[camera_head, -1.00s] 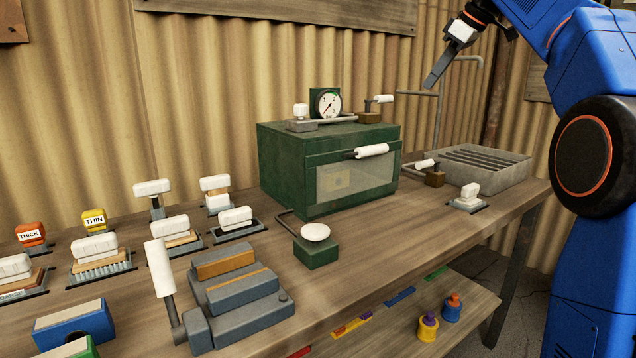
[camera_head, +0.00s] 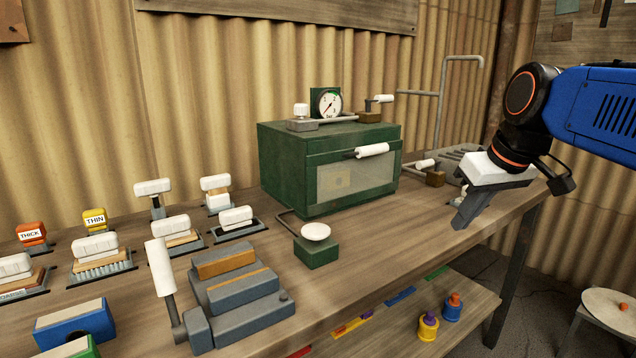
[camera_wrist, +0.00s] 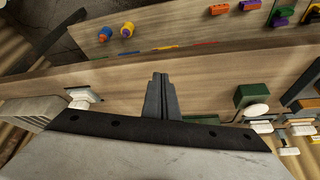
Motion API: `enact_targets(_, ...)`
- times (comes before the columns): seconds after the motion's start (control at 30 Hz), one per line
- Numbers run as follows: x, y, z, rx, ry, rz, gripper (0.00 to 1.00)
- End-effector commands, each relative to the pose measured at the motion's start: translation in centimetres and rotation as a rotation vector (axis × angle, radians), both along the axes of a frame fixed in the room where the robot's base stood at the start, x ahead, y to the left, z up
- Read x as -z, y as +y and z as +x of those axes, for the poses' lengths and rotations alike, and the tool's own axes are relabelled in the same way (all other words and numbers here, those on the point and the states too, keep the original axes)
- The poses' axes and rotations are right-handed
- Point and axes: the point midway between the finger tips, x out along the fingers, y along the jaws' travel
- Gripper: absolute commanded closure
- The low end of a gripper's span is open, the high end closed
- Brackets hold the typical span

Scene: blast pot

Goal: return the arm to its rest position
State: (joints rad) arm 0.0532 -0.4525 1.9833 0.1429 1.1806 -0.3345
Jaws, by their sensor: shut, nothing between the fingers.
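My gripper (camera_head: 466,218) is at the right in the head view, in the air near the right end of the wooden workbench (camera_head: 400,235). Its dark fingers point down and to the left. In the wrist view my gripper (camera_wrist: 162,80) shows its two fingers together with nothing between them, above the bench. My blue arm comes in from the right edge of the head view.
A green cabinet (camera_head: 290,175) with a gauge (camera_head: 329,103) stands mid-bench. A grey slatted tray (camera_head: 445,157) is partly hidden behind my gripper. White-handled tools (camera_head: 236,217) and a grey clamp block (camera_head: 240,300) fill the left. A stool (camera_head: 610,305) stands at lower right.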

Motion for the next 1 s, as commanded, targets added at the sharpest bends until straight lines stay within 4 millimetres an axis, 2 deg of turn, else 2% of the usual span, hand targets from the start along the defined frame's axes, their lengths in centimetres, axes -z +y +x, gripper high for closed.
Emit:
enact_targets(0.03,1.9,0.0,-1.9,0.023,0.007,-0.001,1.00)
enact_targets(0.3,12.8,-0.6,-10.4,0.161,0.029,-0.004,1.00)
enact_targets(0.4,16.3,-0.9,-13.0,0.200,0.035,-0.005,1.00)
enact_targets(0.5,18.9,-1.1,-14.8,0.229,0.037,-0.005,1.00)
enact_targets(0.6,20.5,-1.2,-15.8,0.245,0.036,-0.006,1.00)
enact_targets(0.7,21.1,-1.3,-16.2,0.253,0.037,-0.006,1.00)
enact_targets(1.0,21.1,-1.3,-16.2,0.254,0.038,-0.005,1.00)
